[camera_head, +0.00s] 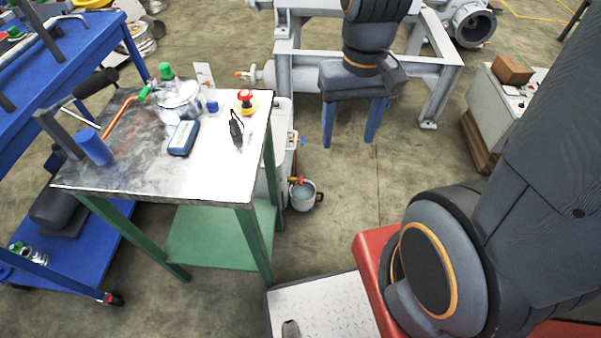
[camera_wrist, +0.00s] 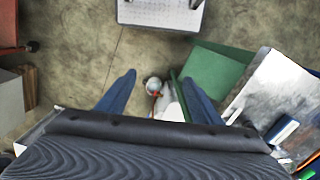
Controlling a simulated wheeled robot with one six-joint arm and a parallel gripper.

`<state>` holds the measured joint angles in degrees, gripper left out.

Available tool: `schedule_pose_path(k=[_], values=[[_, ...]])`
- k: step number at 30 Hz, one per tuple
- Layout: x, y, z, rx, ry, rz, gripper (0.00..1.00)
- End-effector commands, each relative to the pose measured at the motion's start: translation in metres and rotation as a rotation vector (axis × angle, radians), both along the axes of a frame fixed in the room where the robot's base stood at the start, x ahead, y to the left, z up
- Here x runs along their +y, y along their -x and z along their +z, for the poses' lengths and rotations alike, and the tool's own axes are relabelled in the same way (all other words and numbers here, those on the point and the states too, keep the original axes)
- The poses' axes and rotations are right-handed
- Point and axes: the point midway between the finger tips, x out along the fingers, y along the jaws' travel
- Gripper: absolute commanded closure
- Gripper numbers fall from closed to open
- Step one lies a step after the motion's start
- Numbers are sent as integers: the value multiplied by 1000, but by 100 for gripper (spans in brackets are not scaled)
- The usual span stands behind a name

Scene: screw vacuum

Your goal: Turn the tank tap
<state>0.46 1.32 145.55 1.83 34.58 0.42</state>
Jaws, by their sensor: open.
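A pale tank (camera_head: 283,128) stands behind the right end of the metal-topped table and is partly hidden by it. A small tap with a red handle (camera_head: 296,181) is low on its side, above a grey bucket (camera_head: 303,199). A small blue-handled fitting (camera_head: 299,140) is higher on the tank. My gripper (camera_head: 350,142) is open and empty, with blue fingers pointing down, to the right of the tank and above the taps. In the wrist view the bucket (camera_wrist: 153,84) and a small orange-red spot by the tap show between my fingers (camera_wrist: 160,78); the tap's details are too small to tell.
The table (camera_head: 150,185) with green legs holds a glass vessel, a blue device and a red button. A grey metal frame (camera_head: 445,80) stands behind my gripper. A white tread plate (camera_head: 330,310) is in front. The floor right of the bucket is clear.

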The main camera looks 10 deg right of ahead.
Motion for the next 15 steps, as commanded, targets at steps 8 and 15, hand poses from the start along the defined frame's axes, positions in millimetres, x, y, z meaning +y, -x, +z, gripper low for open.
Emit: schedule_pose_path(k=[8,15], values=[[2,-32,-89,176,-97,-215,41],[4,-67,-167,342,-217,-434,41]])
